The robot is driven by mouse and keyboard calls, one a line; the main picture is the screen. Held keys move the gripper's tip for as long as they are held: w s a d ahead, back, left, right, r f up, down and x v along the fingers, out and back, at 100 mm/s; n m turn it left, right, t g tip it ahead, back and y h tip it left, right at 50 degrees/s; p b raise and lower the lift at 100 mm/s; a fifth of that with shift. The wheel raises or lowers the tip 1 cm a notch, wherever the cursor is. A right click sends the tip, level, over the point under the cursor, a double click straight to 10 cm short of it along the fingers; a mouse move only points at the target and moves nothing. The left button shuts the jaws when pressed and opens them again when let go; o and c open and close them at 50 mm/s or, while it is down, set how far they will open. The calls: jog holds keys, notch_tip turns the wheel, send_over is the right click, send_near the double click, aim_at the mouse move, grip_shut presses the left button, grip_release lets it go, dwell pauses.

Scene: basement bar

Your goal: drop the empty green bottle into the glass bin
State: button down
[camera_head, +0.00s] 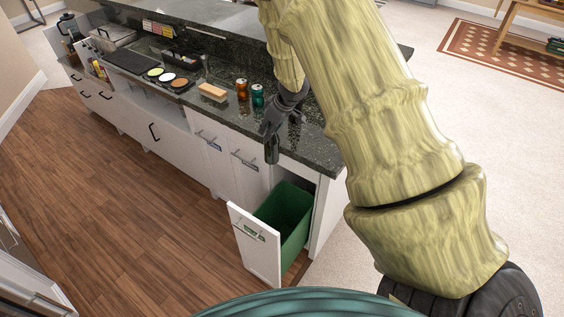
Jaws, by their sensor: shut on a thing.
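My gripper (271,133) is shut on a dark green bottle (272,152), which hangs below the fingers just in front of the counter edge. The bottle's upper part is hidden by the fingers. Below it and slightly right, a green bin (286,212) sits in a pulled-out white cabinet drawer with its top open. The drawer front (254,246) carries a green label that is too small to read. The bottle appears above the bin's back edge; the exact height and depth between them cannot be told.
Containers with coloured tops (168,77) are farther left. The wooden floor (130,210) before the cabinets is clear.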

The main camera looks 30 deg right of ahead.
aim_at(274, 146)
jog(key=f, duration=0.3)
jog(key=d+f+b, duration=0.1)
jog(key=f, duration=0.4)
jog(key=shift+s+d+f, duration=0.1)
jog(key=shift+d+f, duration=0.1)
jog(key=shift+f, duration=0.15)
notch_tip(274, 146, down, 11)
jog(key=s+d+b, duration=0.1)
jog(key=s+b, duration=0.1)
jog(key=b, duration=0.6)
jog(key=shift+d+f+g, duration=0.2)
jog(key=shift+d+g, duration=0.1)
jog(key=shift+d, duration=0.05)
jog(key=shift+s, duration=0.1)
jog(key=c, duration=1.1)
grip_release()
jog(key=shift+c, duration=0.2)
jog(key=shift+r, duration=0.15)
jog(key=v, duration=1.1)
jog(key=shift+s+r, duration=0.25)
jog(key=shift+r, duration=0.1)
